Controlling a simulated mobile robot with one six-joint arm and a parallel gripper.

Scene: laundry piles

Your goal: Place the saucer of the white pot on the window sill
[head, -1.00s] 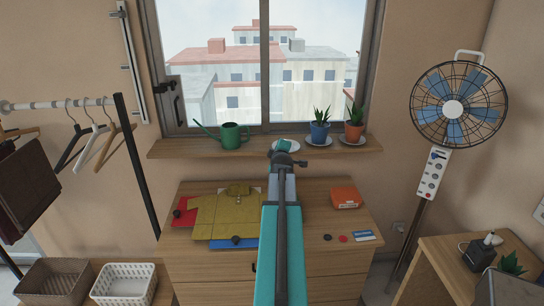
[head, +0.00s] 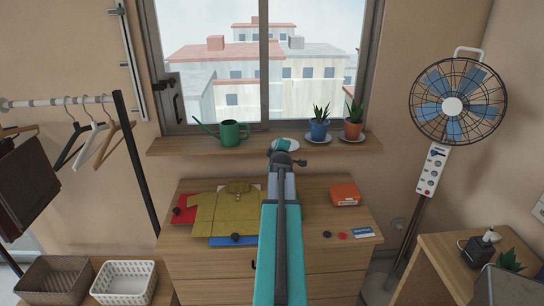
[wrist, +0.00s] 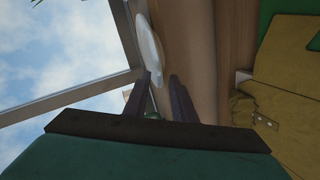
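The white saucer (head: 294,146) shows at the window sill (head: 240,147), partly hidden behind my gripper in the head view. In the wrist view the saucer (wrist: 150,45) is seen at a slant beside the wood of the sill, just beyond the fingertips. My gripper (wrist: 160,75) points at its near rim, with a visible gap between its two fingers. I see no firm grip on the rim. Whether the saucer rests fully on the sill is hard to tell. No white pot is visible.
A green watering can (head: 230,132) stands left on the sill. A blue pot (head: 319,131) and a terracotta pot (head: 353,130) stand right, on saucers. Below, the dresser holds folded clothes (head: 225,212) and an orange box (head: 345,194). A fan (head: 452,105) stands right.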

